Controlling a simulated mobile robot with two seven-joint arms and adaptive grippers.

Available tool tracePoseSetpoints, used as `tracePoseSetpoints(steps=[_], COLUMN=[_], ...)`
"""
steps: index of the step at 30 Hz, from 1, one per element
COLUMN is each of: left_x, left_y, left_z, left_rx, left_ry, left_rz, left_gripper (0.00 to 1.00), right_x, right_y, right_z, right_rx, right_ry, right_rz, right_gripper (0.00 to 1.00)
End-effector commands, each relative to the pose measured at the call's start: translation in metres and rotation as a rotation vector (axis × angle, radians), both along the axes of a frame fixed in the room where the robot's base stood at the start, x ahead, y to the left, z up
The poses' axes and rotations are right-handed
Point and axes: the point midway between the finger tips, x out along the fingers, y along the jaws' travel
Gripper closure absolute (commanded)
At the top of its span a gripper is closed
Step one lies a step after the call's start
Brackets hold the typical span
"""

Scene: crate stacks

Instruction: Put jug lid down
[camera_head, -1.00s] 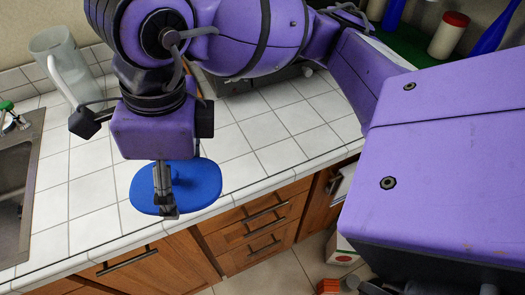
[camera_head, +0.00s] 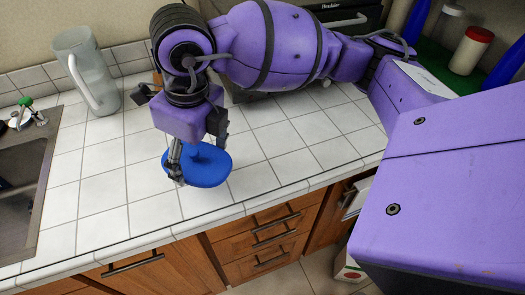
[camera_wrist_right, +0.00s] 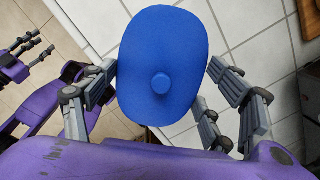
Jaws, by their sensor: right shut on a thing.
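The blue jug lid (camera_head: 212,172) is over the white tiled counter, set back from the front edge. I cannot tell whether it touches the tiles. My right gripper (camera_head: 176,166) is shut on it, its fingers hiding part of the lid's left side in the head view. In the right wrist view the lid (camera_wrist_right: 160,45) shows its round knob, with fingers of the right gripper (camera_wrist_right: 162,88) at both side edges. The clear jug (camera_head: 92,75) stands upright at the back left of the counter. My left gripper (camera_wrist_right: 30,48) shows small at the wrist view's left edge.
A sink (camera_head: 18,185) is at the left. Wooden drawers (camera_head: 262,250) lie below the counter's front edge. A dark appliance (camera_head: 350,18) stands behind my right arm. A red-capped container (camera_head: 470,52) is at the back right. Bare tiles lie around the lid.

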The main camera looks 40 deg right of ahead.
Motion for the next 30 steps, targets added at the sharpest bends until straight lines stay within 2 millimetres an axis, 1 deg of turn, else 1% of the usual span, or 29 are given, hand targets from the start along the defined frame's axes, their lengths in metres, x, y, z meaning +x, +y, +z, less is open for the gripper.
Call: tracePoseSetpoints(steps=[1, 3, 8, 11, 15, 17, 25, 28, 29, 30], left_x=[0.0, 0.0, 0.0, 0.0, 0.0, 0.0, 0.001, -0.001, 0.0, 0.0], left_y=[0.0, 0.0, 0.0, 0.0, 0.0, 0.0, 0.0, 0.0, 0.0, -0.001], left_z=[0.0, 0.0, 0.0, 0.0, -0.001, -0.001, -0.001, -0.004, -0.003, -0.003], left_rx=[0.0, 0.0, 0.0, 0.0, 0.0, 0.0, -0.001, 0.0, 0.0, 0.0], left_ry=[0.001, 0.0, 0.0, 0.0, 0.001, 0.0, 0.0, 0.003, 0.002, 0.002], left_rz=[0.0, 0.0, 0.0, 0.0, 0.0, 0.0, -0.001, -0.001, -0.001, -0.001], left_gripper=[0.6, 0.6, 0.6, 0.6, 0.6, 0.6, 0.6, 0.6, 0.6, 0.6], right_x=[0.005, 0.01, 0.016, 0.021, 0.02, 0.021, 0.021, 0.021, 0.021, 0.021], right_y=[-0.004, -0.006, -0.009, -0.012, -0.012, -0.012, -0.011, -0.011, -0.011, -0.011], right_z=[-0.008, -0.014, -0.02, -0.029, -0.051, -0.057, -0.058, -0.061, -0.061, -0.06], right_rx=[-0.002, 0.0, 0.0, 0.0, 0.0, 0.0, 0.001, 0.0, 0.001, 0.0], right_ry=[0.001, 0.001, -0.002, 0.0, 0.001, 0.0, -0.004, -0.003, -0.004, -0.005], right_rz=[-0.002, -0.001, 0.0, -0.001, 0.001, 0.002, 0.003, 0.003, 0.003, 0.003], right_gripper=[0.44, 0.44, 0.44, 0.44, 0.44, 0.44, 0.44, 0.44, 0.19, 0.14])
